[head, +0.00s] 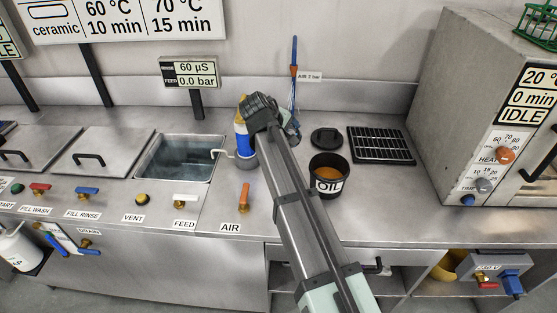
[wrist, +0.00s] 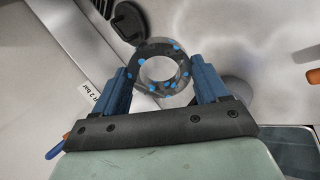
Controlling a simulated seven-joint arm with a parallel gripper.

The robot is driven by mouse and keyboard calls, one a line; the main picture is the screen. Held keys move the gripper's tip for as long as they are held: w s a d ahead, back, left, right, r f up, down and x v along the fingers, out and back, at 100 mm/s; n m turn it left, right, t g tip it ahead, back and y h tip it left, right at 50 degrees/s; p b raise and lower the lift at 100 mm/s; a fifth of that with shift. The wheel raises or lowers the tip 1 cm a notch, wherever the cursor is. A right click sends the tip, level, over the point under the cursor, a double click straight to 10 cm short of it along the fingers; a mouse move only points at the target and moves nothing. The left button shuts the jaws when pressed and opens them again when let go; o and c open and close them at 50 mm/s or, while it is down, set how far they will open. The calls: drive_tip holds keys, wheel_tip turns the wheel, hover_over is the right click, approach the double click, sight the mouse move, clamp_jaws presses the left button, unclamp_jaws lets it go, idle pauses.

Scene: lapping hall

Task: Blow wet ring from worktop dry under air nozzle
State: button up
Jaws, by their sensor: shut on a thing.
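A grey metal ring (wrist: 141,65) dotted with blue drops sits between the blue fingers of my gripper (wrist: 165,78) in the wrist view. My gripper is shut on it and holds it above the worktop. In the head view, my gripper (head: 290,130) is mostly hidden behind my arm, and I cannot make out the ring. The air nozzle (head: 293,72), blue and orange, hangs at the back wall by a label with an air pressure. Its blue and orange end (wrist: 58,148) shows at the lower left of the wrist view. The orange AIR lever (head: 244,196) is on the worktop's front.
An open oil pot (head: 328,184), a black lid (head: 327,138) and a black rack (head: 381,145) stand right of my arm. A blue-and-white bottle (head: 242,140) and a water basin (head: 150,160) are left. An oven (head: 455,90) bounds the right side.

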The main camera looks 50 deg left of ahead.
drive_tip(key=shift+a+r+t, duration=0.2)
drive_tip(key=shift+a+t, duration=0.2)
drive_tip(key=shift+t, duration=0.1)
drive_tip(key=shift+w+t, duration=0.1)
drive_tip(key=shift+t, duration=0.2)
drive_tip(key=shift+w, duration=0.1)
drive_tip(key=w+a+f, duration=0.3)
drive_tip(key=w+a, duration=0.8)
drive_tip(key=shift+a, duration=0.15)
idle(0.6)
idle(4.8)
